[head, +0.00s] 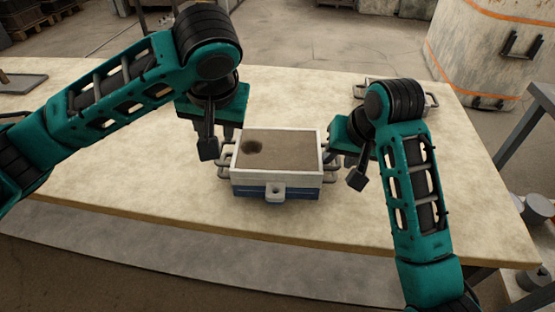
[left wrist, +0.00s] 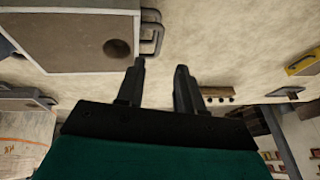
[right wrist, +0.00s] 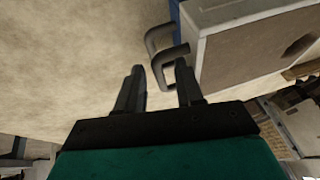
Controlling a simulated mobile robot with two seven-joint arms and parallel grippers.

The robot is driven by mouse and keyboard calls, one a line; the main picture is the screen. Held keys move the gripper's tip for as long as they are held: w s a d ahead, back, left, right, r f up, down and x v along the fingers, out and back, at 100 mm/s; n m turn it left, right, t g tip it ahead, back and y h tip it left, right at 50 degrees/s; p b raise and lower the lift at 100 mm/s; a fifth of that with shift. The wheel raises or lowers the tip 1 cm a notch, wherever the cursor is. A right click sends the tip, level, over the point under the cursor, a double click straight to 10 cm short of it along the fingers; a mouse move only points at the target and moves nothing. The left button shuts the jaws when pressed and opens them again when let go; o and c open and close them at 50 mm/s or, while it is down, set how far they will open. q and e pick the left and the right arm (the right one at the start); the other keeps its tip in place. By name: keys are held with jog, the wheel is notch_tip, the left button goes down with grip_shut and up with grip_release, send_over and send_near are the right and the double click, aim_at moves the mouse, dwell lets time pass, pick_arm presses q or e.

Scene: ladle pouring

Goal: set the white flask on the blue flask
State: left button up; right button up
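The white flask (head: 277,178), a shallow box with a flat brown sand top and one dark round hole, sits level on the blue flask (head: 297,193). Only a low blue band shows beneath it. Grey bar handles stick out at both ends, one above the other. My left gripper (head: 222,134) is open and empty beside the left handles; the left wrist view shows its fingers apart, clear of the handle. My right gripper (head: 335,153) is open by the right handles; in the right wrist view (right wrist: 160,75) they lie just beyond its fingertips. Its fingertips are partly hidden in the head view.
A grey box with handles (head: 431,101) stands behind my right arm, mostly hidden. A dark flat plate (head: 24,84) lies at the table's far left. The pale table (head: 130,185) is clear in front and to the left. Grey cylinders (head: 536,209) stand off its right side.

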pick_arm(q)
jog(key=v, duration=0.2)
jog(key=shift+s+r, duration=0.2)
jog(key=shift+r, duration=0.15)
pick_arm(e)
jog(key=s+d+r, duration=0.2)
jog(key=s+d, duration=0.1)
jog(key=s, duration=0.3)
jog(key=s+d+r, duration=0.2)
jog(key=s+d, duration=0.1)
jog(key=s, duration=0.3)
jog(key=shift+s+d+r, duration=0.2)
jog(key=shift+s+r, duration=0.05)
jog(key=shift+s, duration=0.1)
dwell(0.3)
